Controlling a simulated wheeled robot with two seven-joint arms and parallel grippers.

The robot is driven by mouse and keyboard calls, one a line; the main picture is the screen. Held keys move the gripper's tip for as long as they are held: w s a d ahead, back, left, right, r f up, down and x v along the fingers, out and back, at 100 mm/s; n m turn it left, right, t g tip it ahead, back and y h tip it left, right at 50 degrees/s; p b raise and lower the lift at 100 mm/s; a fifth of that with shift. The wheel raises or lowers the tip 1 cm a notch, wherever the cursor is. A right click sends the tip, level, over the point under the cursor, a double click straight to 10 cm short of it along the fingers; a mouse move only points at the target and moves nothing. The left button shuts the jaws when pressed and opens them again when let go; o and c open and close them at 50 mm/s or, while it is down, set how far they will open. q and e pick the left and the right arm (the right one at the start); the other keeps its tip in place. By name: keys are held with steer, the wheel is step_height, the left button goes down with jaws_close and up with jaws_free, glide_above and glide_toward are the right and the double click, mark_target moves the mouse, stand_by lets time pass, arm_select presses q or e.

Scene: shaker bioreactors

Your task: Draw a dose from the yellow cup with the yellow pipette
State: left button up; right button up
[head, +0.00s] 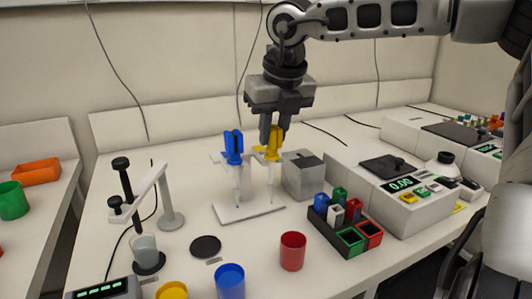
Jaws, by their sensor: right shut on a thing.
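The yellow pipette (274,145) hangs upright at the right side of a pipette stand (250,212), its clear tip just above the stand's base. My right gripper (272,130) comes down from above and is shut on the yellow pipette's top. I cannot tell whether the pipette still touches the stand's holder. A blue pipette (234,150) hangs beside it on the left. The yellow cup (172,291) stands at the front edge of the view, partly cut off, left of a blue cup. My left gripper is out of view.
A blue cup (230,281) and a red cup (292,251) stand in front of the stand. A black disc (205,247) lies between. A lamp-like stand (138,195) is on the left.

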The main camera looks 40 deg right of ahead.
steer(key=shift+s+a+b, duration=0.2)
steer(key=shift+s+b, duration=0.15)
steer(key=shift+s, duration=0.3)
steer(key=shift+s+a+b, duration=0.2)
steer(key=shift+s+b, duration=0.1)
steer(key=shift+s, duration=0.3)
steer(key=shift+r+p, duration=1.05)
steer(key=shift+r, duration=0.5)
steer(key=o, duration=0.3)
steer(key=c, duration=0.3)
